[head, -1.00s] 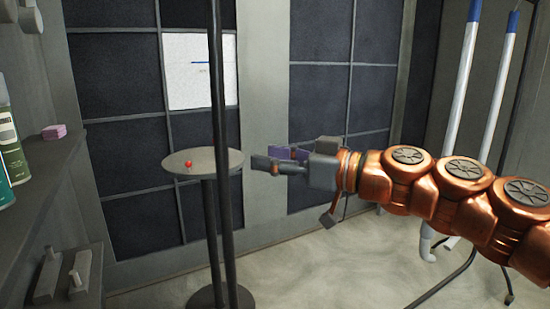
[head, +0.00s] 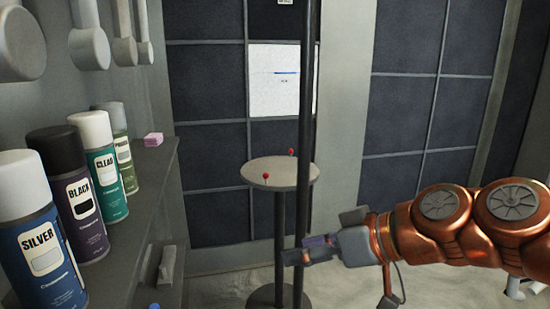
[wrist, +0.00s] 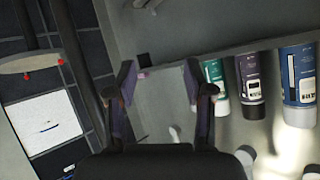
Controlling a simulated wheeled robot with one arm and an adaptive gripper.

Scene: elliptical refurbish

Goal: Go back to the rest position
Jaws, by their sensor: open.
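My gripper (head: 308,252) is in front of the dark pole, below the level of the round table top in the head view. In the wrist view my gripper (wrist: 158,82) has its two fingers spread apart with nothing between them. The arm reaches in from the right. No object is held.
A round grey table (head: 262,177) carries two small red items (head: 265,176). A thin dark pole (head: 304,110) stands in front of it. On the left, a shelf (head: 140,185) holds several spray cans, including the silver can (head: 42,262), and a pink block (head: 153,139). Floor shows at lower right.

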